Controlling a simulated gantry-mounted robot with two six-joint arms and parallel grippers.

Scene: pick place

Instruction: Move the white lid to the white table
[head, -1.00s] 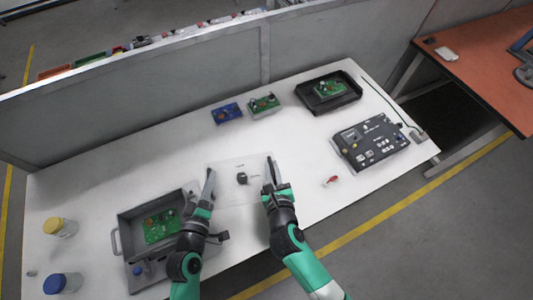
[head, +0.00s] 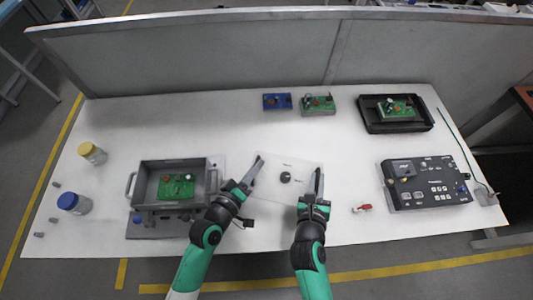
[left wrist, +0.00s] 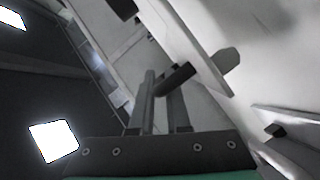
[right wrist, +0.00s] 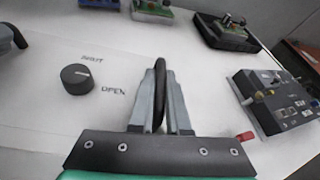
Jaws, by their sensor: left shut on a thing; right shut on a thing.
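The white lid (head: 287,192) is a flat white panel with a black round knob at its middle, in the head view between my two grippers. Its knob and the words beside it also show in the right wrist view (right wrist: 105,110). My left gripper (head: 252,172) is shut on a dark handle at the lid's left side; the left wrist view shows this handle (left wrist: 176,78) at the fingertips. My right gripper (head: 317,184) is shut on the dark handle (right wrist: 160,95) at the right side. The lid is over the white table (head: 220,120); I cannot tell whether it touches.
An open grey box (head: 145,185) with a green board (head: 177,186) inside stands left of my left gripper. Two jars, yellow-capped (head: 92,152) and blue-capped (head: 73,203), stand further left. A black control panel (head: 425,182) and black tray (head: 372,118) are at right.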

